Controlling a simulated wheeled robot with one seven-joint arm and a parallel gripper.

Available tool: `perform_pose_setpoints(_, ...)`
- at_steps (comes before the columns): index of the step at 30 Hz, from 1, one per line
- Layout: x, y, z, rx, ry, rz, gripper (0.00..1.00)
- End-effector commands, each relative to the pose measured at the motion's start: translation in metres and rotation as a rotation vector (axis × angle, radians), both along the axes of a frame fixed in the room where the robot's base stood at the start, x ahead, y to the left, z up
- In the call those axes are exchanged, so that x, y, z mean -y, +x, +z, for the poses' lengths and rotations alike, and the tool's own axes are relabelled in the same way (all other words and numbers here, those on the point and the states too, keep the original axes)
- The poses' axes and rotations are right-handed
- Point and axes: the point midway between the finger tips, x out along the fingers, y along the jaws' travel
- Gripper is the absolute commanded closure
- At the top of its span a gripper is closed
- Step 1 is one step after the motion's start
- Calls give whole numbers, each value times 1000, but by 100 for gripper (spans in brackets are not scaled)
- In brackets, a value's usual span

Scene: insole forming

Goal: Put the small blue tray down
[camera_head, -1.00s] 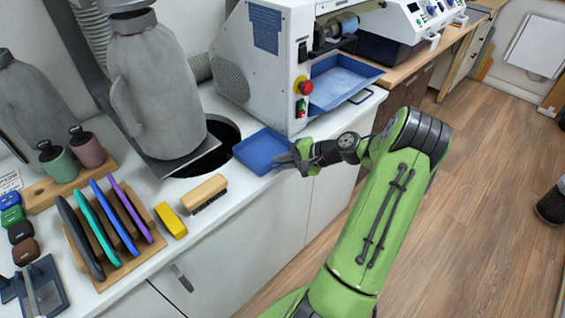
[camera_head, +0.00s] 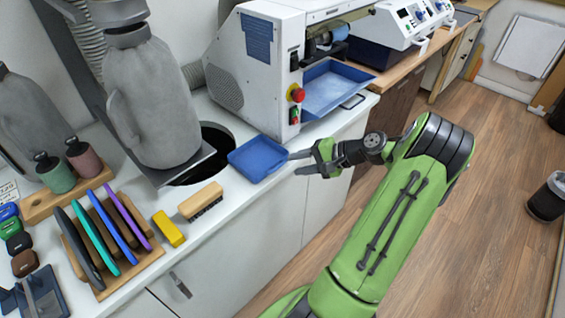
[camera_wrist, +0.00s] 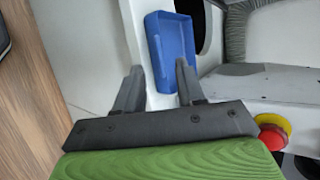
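The small blue tray (camera_head: 259,158) sits on the white counter between the round dark opening and the grey-white machine. It is empty and looks flat on the surface. My gripper (camera_head: 296,163) is just to the right of the tray, near the counter's front edge, with its two fingers apart and nothing between them. In the wrist view the tray (camera_wrist: 172,48) lies beyond the spread fingertips of my gripper (camera_wrist: 160,72). A small gap shows between fingers and tray in the head view.
The machine (camera_head: 262,75) with a red stop button (camera_head: 297,93) and a larger blue tray (camera_head: 335,88) stands behind. A wooden brush (camera_head: 201,201), a yellow block (camera_head: 168,229) and a rack of coloured insoles (camera_head: 108,235) are to the left.

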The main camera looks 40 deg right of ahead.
Motion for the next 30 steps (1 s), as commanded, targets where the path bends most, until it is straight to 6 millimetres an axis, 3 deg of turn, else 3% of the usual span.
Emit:
perform_pose_setpoints(6, 15, -27, 20, 0, -1, 0, 61)
perform_pose_setpoints(10, 0, -19, 28, -33, -43, 56, 61)
perform_pose_setpoints(13, -44, 3, 43, -121, -173, 197, 61)
perform_pose_setpoints(15, -85, 15, 58, -190, -302, 317, 61)
perform_pose_setpoints(19, -163, 13, 88, -274, -569, 525, 61)
perform_pose_setpoints(22, -220, -10, 114, -285, -786, 662, 61)
perform_pose_setpoints(24, -252, -36, 130, -263, -929, 741, 61)
perform_pose_setpoints(27, -282, -79, 145, -196, -1100, 825, 61)
perform_pose_setpoints(30, -293, -115, 149, -122, -1204, 878, 61)
